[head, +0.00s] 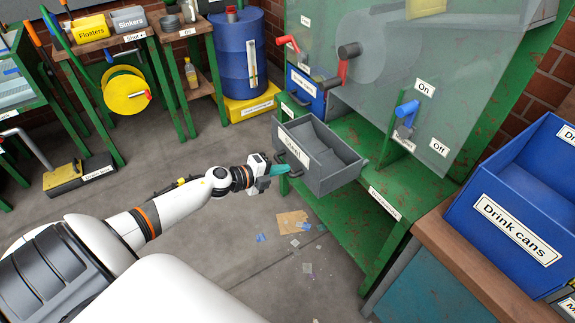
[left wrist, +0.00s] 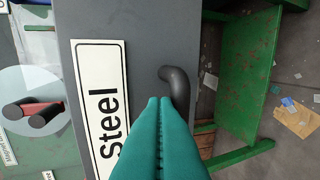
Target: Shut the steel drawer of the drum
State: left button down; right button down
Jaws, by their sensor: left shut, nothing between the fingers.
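The grey steel drawer (head: 338,179) stands pulled out from the green drum machine, and its inside looks empty. Its front, with a "Steel" label and a dark handle, also shows in the left wrist view (left wrist: 140,22). The grey drum (head: 375,48) sits behind a clear panel above. My left gripper (head: 284,169) has teal fingers, shut and empty, at the drawer front by the handle. My right gripper is out of view.
A blue drawer (head: 305,90) sits in the machine behind the steel one. A blue "Drink cans" bin (head: 512,215) stands on a bench at right. Cardboard and scraps (head: 291,222) lie on the floor below. A blue barrel (head: 240,58) stands at the back. Floor left of the drawer is clear.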

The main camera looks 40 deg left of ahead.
pick_arm(q)
jog(key=shift+w+d, duration=0.2)
jog(key=shift+w, duration=0.25)
jog(key=shift+w+d, duration=0.2)
jog(key=shift+w, duration=0.45)
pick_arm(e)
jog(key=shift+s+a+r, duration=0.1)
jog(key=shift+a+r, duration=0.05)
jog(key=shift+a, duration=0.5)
